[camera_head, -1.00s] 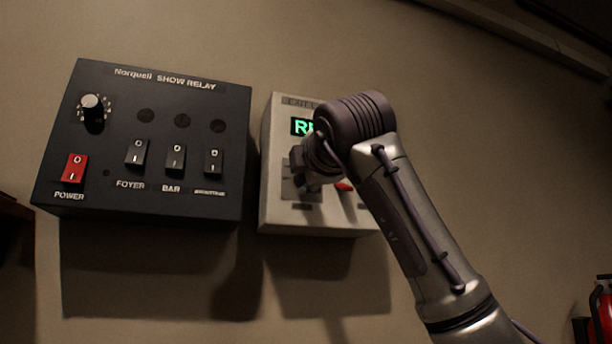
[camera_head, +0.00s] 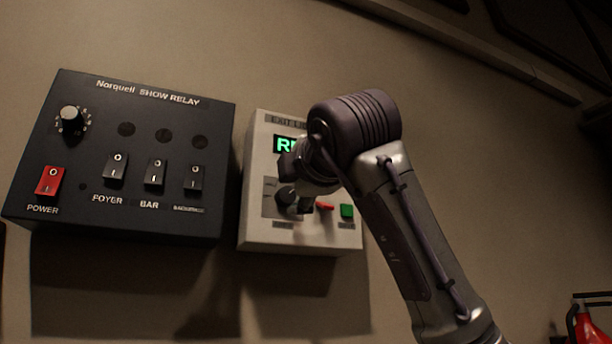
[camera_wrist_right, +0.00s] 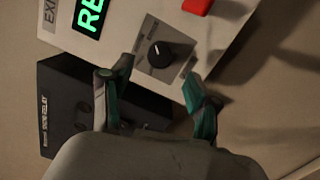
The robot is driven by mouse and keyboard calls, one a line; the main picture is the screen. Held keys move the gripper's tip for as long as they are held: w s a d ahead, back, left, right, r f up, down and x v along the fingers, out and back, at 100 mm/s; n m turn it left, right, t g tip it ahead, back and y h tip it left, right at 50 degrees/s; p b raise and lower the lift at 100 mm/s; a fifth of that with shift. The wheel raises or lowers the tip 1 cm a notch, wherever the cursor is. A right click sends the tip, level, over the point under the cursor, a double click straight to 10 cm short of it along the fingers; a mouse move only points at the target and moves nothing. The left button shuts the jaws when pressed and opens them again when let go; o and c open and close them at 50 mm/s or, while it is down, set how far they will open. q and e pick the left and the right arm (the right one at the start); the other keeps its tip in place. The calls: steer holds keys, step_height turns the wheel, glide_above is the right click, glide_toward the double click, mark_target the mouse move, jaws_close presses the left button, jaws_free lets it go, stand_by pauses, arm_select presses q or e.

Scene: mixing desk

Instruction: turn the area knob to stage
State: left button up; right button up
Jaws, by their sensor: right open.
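The area knob appears to be the black round knob (camera_wrist_right: 160,54) on a grey square plate, with a light pointer line towards the top of the right wrist view. Lettering around it is too small to read. It sits on the pale exit-light box (camera_head: 255,150), which has a green-lit display (camera_head: 284,144) partly hidden by my arm. My right gripper (camera_head: 294,190) is in front of the knob plate. In the wrist view its two green-padded fingers (camera_wrist_right: 156,78) are open, one on each side of the knob's lower area, with visible gaps. My left gripper is out of view.
The black show relay box (camera_head: 125,150) hangs just left, with its own knob (camera_head: 71,117), a red power switch (camera_head: 49,181) and several black switches. A red button (camera_head: 325,206) and green button (camera_head: 347,211) are beside my right gripper. Bare wall surrounds the boxes.

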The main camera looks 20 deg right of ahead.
steer(key=s, duration=0.7)
steer(key=shift+a+f, duration=0.15)
steer(key=shift+f, duration=0.1)
steer(key=shift+s, duration=0.1)
